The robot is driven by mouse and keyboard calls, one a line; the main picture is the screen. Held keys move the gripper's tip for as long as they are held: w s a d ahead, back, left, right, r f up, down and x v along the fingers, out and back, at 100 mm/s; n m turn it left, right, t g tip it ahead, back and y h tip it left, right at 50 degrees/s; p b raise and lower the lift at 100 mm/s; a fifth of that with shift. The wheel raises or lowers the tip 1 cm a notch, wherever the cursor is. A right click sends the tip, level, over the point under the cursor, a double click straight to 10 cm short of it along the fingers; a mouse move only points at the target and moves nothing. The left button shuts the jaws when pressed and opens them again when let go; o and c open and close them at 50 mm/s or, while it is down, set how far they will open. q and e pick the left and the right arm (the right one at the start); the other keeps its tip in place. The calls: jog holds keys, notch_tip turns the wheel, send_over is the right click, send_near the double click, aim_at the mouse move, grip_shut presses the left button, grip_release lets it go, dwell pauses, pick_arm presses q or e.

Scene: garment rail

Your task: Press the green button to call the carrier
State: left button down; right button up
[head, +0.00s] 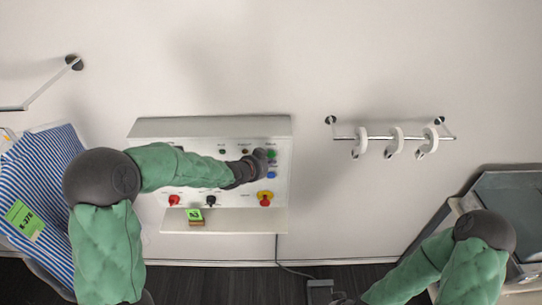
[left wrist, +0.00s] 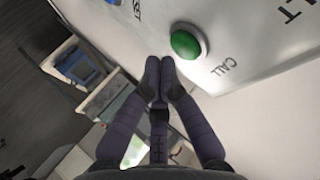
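The green button (left wrist: 187,43) sits on the pale panel, with the word CALL beside it in the left wrist view. In the head view a bit of the green button (head: 271,154) shows at the upper right of the control panel (head: 150,130). My left gripper (head: 262,160) is right at the button's left side. In the left wrist view my left gripper (left wrist: 159,72) has its fingertips together and empty, just beside the button; contact cannot be told. My right gripper (head: 342,299) shows only partly at the bottom edge.
A blue button (head: 272,175) is just below the green one. A rail (head: 376,137) with white rings is on the wall to the right. Striped cloth (head: 50,165) lies at left.

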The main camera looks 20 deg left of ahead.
pick_arm(q)
jog(key=shift+w, duration=0.15)
jog(key=shift+w+a, duration=0.1)
jog(key=shift+w, duration=0.2)
